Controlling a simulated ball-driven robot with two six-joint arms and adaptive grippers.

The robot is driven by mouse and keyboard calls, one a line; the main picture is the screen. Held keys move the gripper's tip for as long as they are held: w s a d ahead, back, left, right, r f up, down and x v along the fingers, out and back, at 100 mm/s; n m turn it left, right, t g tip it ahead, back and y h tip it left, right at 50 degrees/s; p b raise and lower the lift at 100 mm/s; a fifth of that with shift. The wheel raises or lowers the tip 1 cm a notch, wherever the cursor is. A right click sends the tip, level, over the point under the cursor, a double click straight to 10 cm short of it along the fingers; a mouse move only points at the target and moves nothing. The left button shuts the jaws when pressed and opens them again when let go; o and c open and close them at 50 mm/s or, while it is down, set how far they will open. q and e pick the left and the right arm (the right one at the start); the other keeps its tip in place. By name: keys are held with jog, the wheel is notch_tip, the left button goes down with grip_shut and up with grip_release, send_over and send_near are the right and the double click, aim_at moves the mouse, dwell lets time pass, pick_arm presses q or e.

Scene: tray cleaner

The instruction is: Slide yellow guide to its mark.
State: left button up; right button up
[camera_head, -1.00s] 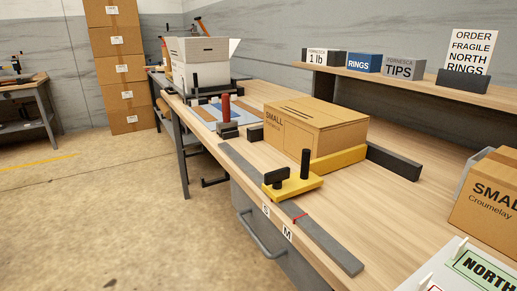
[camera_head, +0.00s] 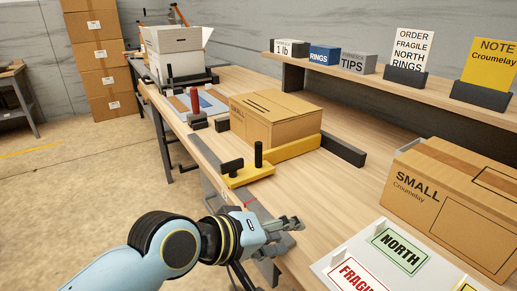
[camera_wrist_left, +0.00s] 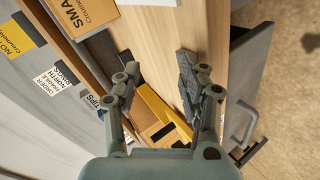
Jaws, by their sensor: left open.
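The yellow guide (camera_head: 250,172) lies on the bench with its long yellow arm along the front of a small cardboard box (camera_head: 270,125). A red mark (camera_head: 249,202) crosses the rail a little nearer than the guide. My left gripper (camera_head: 292,232) is open and empty above the near end of the rail, apart from the guide. In the left wrist view the guide (camera_wrist_left: 162,104) shows beyond the open fingers (camera_wrist_left: 155,80). My right gripper is out of view.
A larger box (camera_head: 450,200) stands at the right, behind a white panel with NORTH (camera_head: 400,249) and FRAGILE labels. A dark bar (camera_head: 343,150) lies at the guide's far end. A red-handled tool (camera_head: 195,108) stands left of the small box. Bare bench lies right of the guide.

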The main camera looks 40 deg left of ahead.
pick_arm(q)
jog(key=w+r+n+t, duration=0.1)
jog(key=w+n, duration=0.1)
jog(key=w+r+n+t, duration=0.1)
jog(key=w+n, duration=0.1)
jog(key=n, duration=0.1)
jog(key=w+r+n+t, duration=0.1)
jog(key=w+n+t, duration=0.1)
jog(key=shift+a+r+n+y, duration=0.25)
jog(key=shift+a+n+y, duration=0.05)
jog(key=shift+n+y, duration=0.1)
jog(key=w+a+r+n+t+y, duration=0.2)
jog(key=w+n+y, duration=0.1)
jog(key=n, duration=0.4)
jog(key=n+g+y, duration=0.2)
jog(key=n+y, duration=0.8)
jog(key=n, duration=0.8)
send_near(259, 150)
jog(key=shift+w+a+r+p, duration=0.15)
jog(key=shift+w+r+p, duration=0.05)
jog(key=shift+w+p, duration=0.1)
jog(key=x, duration=1)
jog(key=shift+w+a+f, duration=0.1)
jog(key=shift+a+f, duration=0.05)
jog(key=shift+a, duration=0.1)
grip_shut()
